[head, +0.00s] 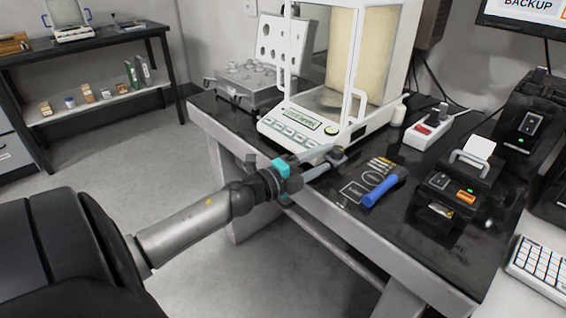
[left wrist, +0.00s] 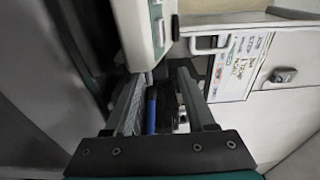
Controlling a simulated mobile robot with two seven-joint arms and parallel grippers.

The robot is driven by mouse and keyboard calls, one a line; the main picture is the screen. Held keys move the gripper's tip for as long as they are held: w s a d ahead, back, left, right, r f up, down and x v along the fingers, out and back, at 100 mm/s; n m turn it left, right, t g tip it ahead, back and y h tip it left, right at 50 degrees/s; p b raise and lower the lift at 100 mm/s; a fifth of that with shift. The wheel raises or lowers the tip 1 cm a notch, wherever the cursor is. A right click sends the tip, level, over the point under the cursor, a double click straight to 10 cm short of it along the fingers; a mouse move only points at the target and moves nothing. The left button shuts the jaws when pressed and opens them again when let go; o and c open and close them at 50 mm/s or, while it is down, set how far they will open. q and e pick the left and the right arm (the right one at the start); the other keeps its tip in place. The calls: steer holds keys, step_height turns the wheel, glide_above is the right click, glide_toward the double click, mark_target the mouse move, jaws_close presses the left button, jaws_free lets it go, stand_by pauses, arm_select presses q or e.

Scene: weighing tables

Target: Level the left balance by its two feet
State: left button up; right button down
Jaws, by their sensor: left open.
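The balance (head: 300,131) is a white weighing instrument with a lit green display and a tall glass-sided draft shield, on a dark-topped table. A small foot (head: 338,155) shows under its near right corner; the other foot is not clearly seen. My left gripper (head: 331,157) reaches in from the left, its two fingers open, with the tips at this foot. In the left wrist view, the white balance housing (left wrist: 143,35) is just beyond the open fingers (left wrist: 160,80). I cannot tell whether the fingers touch the foot. My right gripper is not in view.
A blue-handled tool (head: 385,190) lies right of the gripper. A black printer (head: 452,190) and a power strip (head: 428,130) stand farther right. A case of weights (head: 245,85) is at the back left. The floor left of the table is clear.

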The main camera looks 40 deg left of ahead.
arm_select(q)
steer(key=s+a+p, duration=0.2)
steer(key=s, duration=0.9)
steer(key=shift+s, duration=0.25)
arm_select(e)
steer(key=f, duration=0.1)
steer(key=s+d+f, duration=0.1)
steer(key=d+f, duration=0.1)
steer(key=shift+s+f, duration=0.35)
arm_select(q)
steer(key=shift+a, duration=0.1)
